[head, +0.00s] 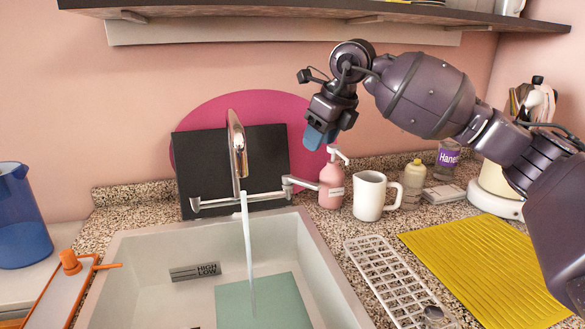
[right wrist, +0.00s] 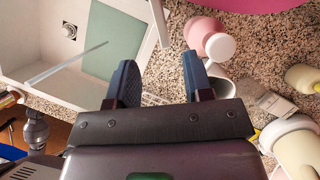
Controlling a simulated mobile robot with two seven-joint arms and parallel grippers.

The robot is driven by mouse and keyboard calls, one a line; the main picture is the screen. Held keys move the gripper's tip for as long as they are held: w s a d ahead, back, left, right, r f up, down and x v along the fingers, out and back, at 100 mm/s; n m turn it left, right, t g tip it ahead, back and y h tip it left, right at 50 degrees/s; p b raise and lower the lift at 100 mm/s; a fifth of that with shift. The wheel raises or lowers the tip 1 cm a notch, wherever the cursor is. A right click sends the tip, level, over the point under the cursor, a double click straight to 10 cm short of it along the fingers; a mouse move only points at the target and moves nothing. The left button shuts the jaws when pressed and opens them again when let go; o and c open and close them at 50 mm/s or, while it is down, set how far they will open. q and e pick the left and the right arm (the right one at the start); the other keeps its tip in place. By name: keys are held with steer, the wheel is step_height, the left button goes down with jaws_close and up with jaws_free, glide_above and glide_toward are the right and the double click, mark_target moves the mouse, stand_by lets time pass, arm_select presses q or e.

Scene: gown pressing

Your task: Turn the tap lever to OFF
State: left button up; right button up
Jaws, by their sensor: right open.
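The tap (head: 237,145) has a tall copper-coloured spout above the sink, and a stream of water (head: 248,245) runs from it into the basin. A silver bar crosses its base, with a short lever-like end at the left (head: 195,204) and a longer lever (head: 300,184) at the right, close to the pink soap bottle. I cannot read any OFF mark. My right gripper (head: 319,138) is open and empty, pointing down above the soap bottle and the right lever, apart from both. Its two blue fingers (right wrist: 160,68) show in the right wrist view, where the tap body is not clearly visible.
The pink soap bottle (head: 331,186) and white mug (head: 371,196) stand right of the tap. A black panel (head: 265,150) leans behind it. A white rack (head: 385,275) and yellow mat (head: 490,265) lie on the counter. A shelf (head: 300,12) hangs overhead.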

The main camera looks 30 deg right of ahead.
steer(key=b, duration=0.1)
glide_toward(302, 180)
steer(key=shift+x, duration=1.05)
steer(key=b+x, duration=0.1)
steer(key=x, duration=0.4)
steer(key=shift+s, duration=0.15)
steer(key=shift+w+a+f+b, duration=0.1)
steer(key=shift+w+f+b, duration=0.25)
steer(key=shift+f, duration=0.2)
arm_select(q)
steer(key=shift+w+d+f+m, duration=0.2)
steer(key=shift+w+d+m, duration=0.15)
steer(key=shift+w+m, duration=0.1)
steer(key=shift+s, duration=0.1)
